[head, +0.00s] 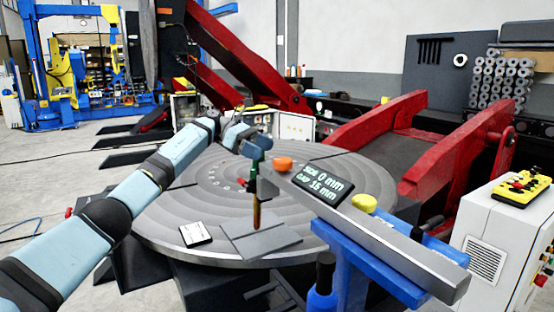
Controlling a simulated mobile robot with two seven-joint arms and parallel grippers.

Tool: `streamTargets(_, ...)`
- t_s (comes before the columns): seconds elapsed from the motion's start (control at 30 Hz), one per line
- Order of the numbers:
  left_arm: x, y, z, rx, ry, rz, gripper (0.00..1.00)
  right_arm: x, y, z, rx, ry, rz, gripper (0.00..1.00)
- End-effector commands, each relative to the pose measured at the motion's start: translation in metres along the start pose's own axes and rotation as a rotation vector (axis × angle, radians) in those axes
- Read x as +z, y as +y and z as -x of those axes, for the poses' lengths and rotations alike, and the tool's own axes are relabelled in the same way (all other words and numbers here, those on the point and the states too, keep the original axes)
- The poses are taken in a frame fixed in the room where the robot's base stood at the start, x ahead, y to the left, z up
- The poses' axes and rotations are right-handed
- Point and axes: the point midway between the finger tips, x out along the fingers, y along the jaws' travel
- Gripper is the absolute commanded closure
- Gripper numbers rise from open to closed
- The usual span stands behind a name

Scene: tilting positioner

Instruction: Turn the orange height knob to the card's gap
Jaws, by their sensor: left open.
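The orange height knob (283,163) sits at the far end of a grey beam over the round table. My left gripper (256,151) is open, just left of the knob and apart from it in the picture; its fingertips are small and hard to make out. A dark display (324,184) on the beam shows a top line ending in 0 mm and a lower line that seems to read GAP 15 mm. A white card (195,234) lies on the table; its writing is too small to read. A torch (257,212) with a brownish tip hangs above grey plates (262,241). My right gripper is out of view.
A yellow knob (363,203) sits farther along the beam (410,252), which rests on a blue stand (345,262). The round table (165,215) is mostly bare at left. Red arms (375,118) rise behind. A white cabinet (490,240) stands at right.

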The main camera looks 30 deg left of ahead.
Motion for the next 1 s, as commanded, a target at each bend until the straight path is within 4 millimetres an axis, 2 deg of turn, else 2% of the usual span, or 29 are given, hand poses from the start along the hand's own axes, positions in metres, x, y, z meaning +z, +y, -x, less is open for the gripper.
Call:
streamTargets(0.1,0.0,0.0,0.027,0.002,0.0,0.001,0.16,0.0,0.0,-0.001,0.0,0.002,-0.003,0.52)
streamTargets(0.33,0.001,0.0,0.056,0.0,0.0,0.0,0.16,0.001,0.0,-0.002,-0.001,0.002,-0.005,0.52)
streamTargets(0.5,0.0,0.0,0.061,-0.001,0.0,0.0,0.16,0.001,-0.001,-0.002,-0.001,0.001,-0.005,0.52)
streamTargets(1.0,0.0,0.0,0.061,-0.001,0.0,0.0,0.16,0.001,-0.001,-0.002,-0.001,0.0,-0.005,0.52)
